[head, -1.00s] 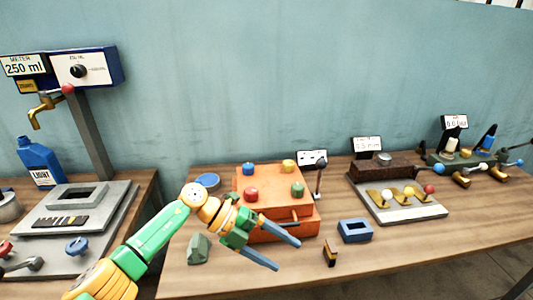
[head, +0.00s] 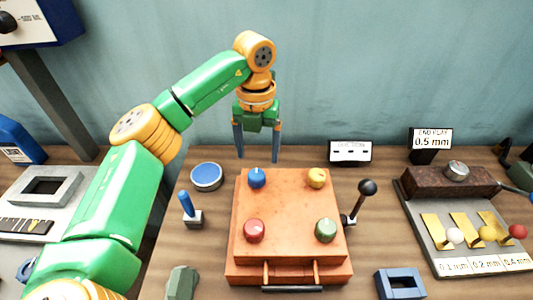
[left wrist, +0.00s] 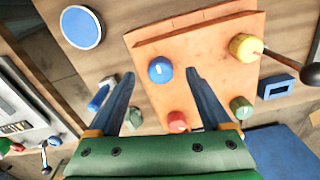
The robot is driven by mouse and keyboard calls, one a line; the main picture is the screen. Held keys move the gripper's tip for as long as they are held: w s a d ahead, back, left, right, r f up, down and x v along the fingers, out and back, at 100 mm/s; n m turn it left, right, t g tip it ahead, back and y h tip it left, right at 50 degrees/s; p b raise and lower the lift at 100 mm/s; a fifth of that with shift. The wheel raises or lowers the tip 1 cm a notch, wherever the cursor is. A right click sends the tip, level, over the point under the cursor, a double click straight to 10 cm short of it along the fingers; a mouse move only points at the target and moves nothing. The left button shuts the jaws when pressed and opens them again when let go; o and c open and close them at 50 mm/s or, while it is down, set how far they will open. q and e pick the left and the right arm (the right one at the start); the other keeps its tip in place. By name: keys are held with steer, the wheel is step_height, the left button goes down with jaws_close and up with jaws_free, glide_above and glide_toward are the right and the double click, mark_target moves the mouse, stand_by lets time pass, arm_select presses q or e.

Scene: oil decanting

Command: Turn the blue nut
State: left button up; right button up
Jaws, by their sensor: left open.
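The blue nut (head: 257,178) sits at the back left corner of the orange block (head: 290,212). It also shows in the left wrist view (left wrist: 160,70), ahead of and between the fingertips. My left gripper (head: 257,158) is open and empty, pointing down behind the block's back left corner, above the nut's level as far as I can tell. In the left wrist view my left gripper (left wrist: 160,76) has its two blue fingers spread wide. They appear apart from the nut. A yellow nut (head: 317,178), a red nut (head: 254,231) and a green nut (head: 326,230) sit at the other corners. My right gripper is out of view.
A black-knobbed lever (head: 367,188) stands at the block's right side. A blue round tin (head: 207,176) and a blue-handled tool (head: 187,205) are to its left. A small sign (head: 350,152) stands behind. A blue frame (head: 400,284) lies front right.

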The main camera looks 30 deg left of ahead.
mark_target(257, 171)
arm_select(q)
steer(key=s+f, duration=0.2)
steer(key=shift+d+f+p, duration=0.15)
steer(key=shift+f+p, duration=0.15)
steer(key=shift+p, duration=0.1)
steer(key=shift+w+f, duration=0.1)
steer(key=shift+f, duration=0.8)
steer(key=shift+w+f, duration=0.25)
steer(key=shift+w, duration=0.1)
jaws_close()
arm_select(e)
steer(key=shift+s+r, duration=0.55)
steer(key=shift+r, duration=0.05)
